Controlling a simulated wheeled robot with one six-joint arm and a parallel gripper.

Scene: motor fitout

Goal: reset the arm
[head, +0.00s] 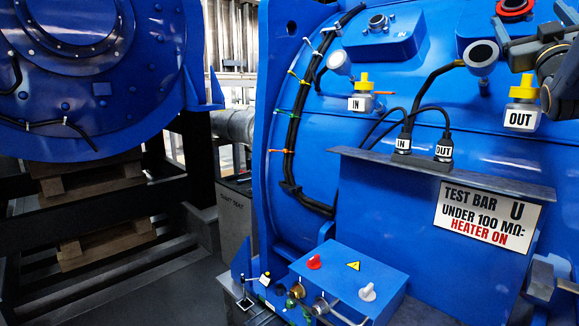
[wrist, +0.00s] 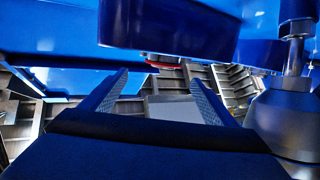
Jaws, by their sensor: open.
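My gripper (wrist: 157,92) shows in the wrist view with its two fingers spread apart. Nothing is between the fingers. Blue machine casing (wrist: 170,28) lies beyond and above the fingertips, and a small red part (wrist: 165,65) shows beneath its edge. In the head view, a dark part of my arm enters at the upper right edge, close to the yellow-capped fitting (head: 523,88) labelled OUT. The fingers cannot be made out there, and I cannot tell whether the arm touches that fitting.
A grey metal fitting (wrist: 292,105) stands close right of my gripper. In the head view, a yellow-capped IN fitting (head: 361,90), black plugs on a grey bar (head: 450,168), a sign (head: 488,217) and a blue switch box (head: 350,275) stand out from the blue motor (head: 285,120).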

